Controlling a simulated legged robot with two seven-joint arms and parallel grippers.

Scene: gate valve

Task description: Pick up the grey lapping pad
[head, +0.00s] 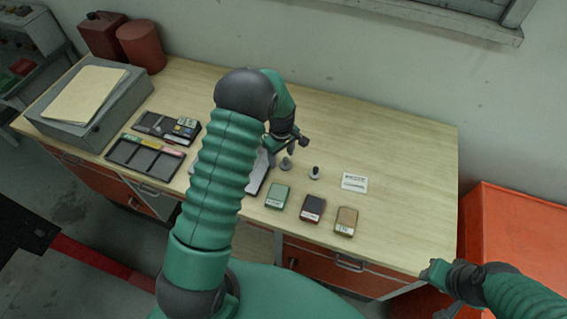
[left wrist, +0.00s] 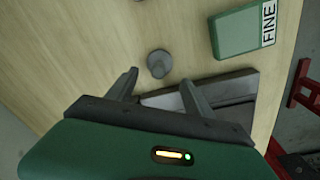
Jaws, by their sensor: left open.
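The grey lapping pad (head: 286,163), a small round piece with a raised knob, stands on the wooden bench. In the left wrist view the grey pad (left wrist: 158,64) lies just ahead of the gap between my fingertips, with bare wood around it. My left gripper (left wrist: 159,78) is open and empty; the fingers are apart and do not visibly touch the pad. In the head view my left gripper (head: 300,143) shows above the bench, behind the pad, partly covered by my arm. My right gripper (head: 440,279) is at the bench's front right corner; its jaws are too small to judge.
A similar piece with a dark knob (head: 315,173) stands right of the pad. Green (head: 278,196), dark red (head: 312,209) and tan (head: 346,221) blocks line the front. A dark tray (left wrist: 240,88) lies close to my fingers. A white card (head: 354,182) lies right; the bench's right side is clear.

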